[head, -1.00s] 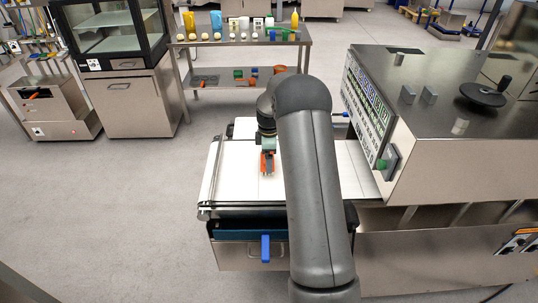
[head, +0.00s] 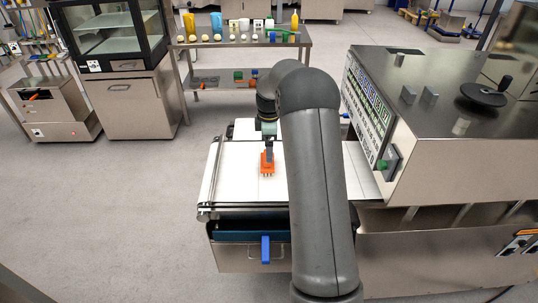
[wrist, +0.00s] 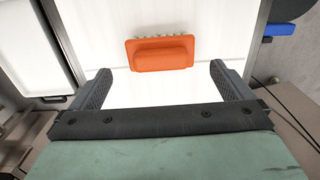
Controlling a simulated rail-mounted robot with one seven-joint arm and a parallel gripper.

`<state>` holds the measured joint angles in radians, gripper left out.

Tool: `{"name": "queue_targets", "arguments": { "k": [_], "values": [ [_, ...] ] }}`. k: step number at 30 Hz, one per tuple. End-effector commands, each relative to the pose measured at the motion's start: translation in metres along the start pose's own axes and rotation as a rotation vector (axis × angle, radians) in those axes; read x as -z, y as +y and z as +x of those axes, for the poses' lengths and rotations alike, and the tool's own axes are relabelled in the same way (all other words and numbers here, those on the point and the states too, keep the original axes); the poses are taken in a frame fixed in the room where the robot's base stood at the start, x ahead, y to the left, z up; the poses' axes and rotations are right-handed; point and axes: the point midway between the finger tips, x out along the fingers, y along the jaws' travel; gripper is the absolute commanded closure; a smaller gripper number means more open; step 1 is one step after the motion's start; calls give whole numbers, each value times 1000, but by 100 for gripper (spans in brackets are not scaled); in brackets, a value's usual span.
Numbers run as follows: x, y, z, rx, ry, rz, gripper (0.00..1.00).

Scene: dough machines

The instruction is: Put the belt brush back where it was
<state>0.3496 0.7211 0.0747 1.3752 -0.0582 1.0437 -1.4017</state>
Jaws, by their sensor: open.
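The belt brush, taken to be the orange block with a row of pale bristles, lies on the white belt (head: 232,170) in the head view (head: 267,164). In the wrist view the orange belt brush (wrist: 161,53) sits just beyond the fingertips, its bristles along the far edge. The brush is apart from both fingers.
The machine housing (head: 440,100) with its button panel stands right of the belt. A blue handle (head: 265,248) is at the belt's front, by a drawer. A shelf table (head: 240,42) with bottles and small items stands behind. Open floor lies to the left.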

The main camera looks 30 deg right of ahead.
Motion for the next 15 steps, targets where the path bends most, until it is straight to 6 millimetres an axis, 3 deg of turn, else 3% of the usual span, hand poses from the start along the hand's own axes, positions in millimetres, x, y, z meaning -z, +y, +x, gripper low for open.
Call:
{"name": "queue_targets", "arguments": {
  "k": [6, 15],
  "values": [
    [0, 0, -42, -2, 1, -1, 0],
    [1, -1, -62, 1, 0, 1, 0]
  ]
}}
